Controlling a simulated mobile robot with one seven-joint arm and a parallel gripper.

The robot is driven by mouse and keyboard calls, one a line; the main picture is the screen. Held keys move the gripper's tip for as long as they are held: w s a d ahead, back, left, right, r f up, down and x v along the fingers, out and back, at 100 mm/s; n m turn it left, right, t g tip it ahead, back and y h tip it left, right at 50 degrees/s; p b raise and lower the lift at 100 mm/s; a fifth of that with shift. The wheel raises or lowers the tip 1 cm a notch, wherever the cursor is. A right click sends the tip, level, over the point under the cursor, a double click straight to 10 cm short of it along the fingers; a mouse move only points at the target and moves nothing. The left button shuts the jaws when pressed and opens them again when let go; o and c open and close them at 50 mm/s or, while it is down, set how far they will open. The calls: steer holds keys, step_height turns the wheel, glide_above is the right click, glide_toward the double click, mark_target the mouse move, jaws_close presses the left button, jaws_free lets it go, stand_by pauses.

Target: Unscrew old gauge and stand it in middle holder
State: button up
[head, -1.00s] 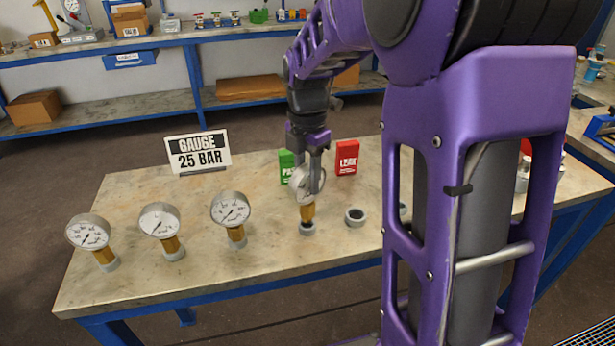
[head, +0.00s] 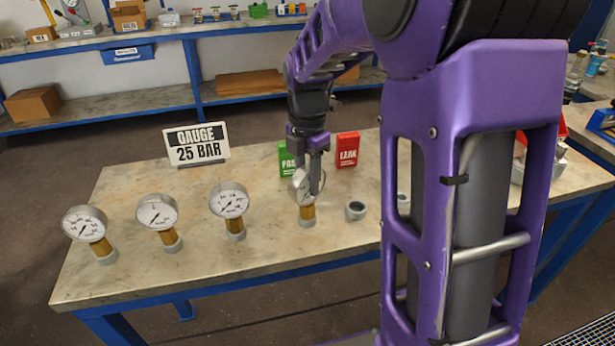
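My gripper (head: 314,185) points down with its fingers at the head of a round white-faced gauge (head: 299,189). One finger covers the right part of the dial, and the grip looks shut. The gauge is upright, with its brass stem in a grey ring holder (head: 306,222) on the table. Just right of it stands an empty ring holder (head: 355,210). Another holder (head: 403,203) shows partly behind my arm. Three more gauges stand in holders at left: the far-left gauge (head: 84,224), the second (head: 157,212) and the third (head: 229,201).
A sign reading "GAUGE 25 BAR" (head: 196,145) stands at the back of the table (head: 140,270). A green card (head: 285,158) and a red "LEAK" card (head: 347,150) stand behind the gripper. My arm hides much of the right side. The front table strip is clear.

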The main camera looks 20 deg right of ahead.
steer(key=o, duration=0.5)
steer(key=shift+o, duration=0.2)
steer(key=shift+r, duration=0.1)
